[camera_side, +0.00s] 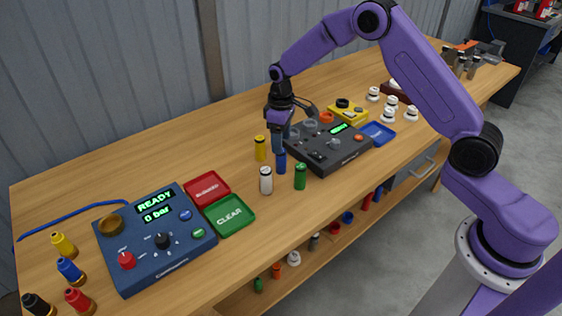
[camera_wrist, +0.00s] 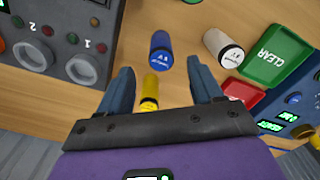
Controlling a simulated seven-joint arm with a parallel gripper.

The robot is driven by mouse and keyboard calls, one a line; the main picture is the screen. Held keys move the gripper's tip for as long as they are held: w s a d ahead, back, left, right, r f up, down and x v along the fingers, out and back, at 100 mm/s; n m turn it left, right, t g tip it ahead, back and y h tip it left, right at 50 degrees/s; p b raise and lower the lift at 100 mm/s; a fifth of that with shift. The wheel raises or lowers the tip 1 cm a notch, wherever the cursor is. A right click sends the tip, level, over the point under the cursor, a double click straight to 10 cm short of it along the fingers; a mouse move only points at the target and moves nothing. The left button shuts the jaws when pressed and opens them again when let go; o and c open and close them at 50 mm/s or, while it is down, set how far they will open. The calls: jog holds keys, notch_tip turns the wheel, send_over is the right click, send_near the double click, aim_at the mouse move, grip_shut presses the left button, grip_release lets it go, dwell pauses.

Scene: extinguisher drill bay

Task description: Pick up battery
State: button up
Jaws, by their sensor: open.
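Several upright cylindrical batteries stand on the wooden bench: a yellow battery (camera_side: 260,149), a blue battery (camera_side: 281,163), a white battery (camera_side: 266,181) and a green battery (camera_side: 300,177). My gripper (camera_side: 281,144) is open and empty, pointing down just above or behind the blue battery. In the wrist view, the yellow battery (camera_wrist: 150,88) shows between the fingers of my gripper (camera_wrist: 159,66), partly hidden by the gripper body. The blue battery (camera_wrist: 161,54) lies just beyond the fingertips, and the white battery (camera_wrist: 223,48) is to the right. I cannot tell the fingertip height exactly.
A dark grey device with knobs (camera_side: 325,146) stands close right of the batteries. A red tray (camera_side: 207,187), a green CLEAR tray (camera_side: 229,215) and a blue console (camera_side: 155,240) are to the left. Bare bench (camera_side: 150,165) lies behind the trays.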

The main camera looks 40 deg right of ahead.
aim_at(281, 163)
notch_tip(281, 163, down, 10)
jog(key=shift+r, duration=0.25)
dwell(0.3)
jog(key=c, duration=1.2)
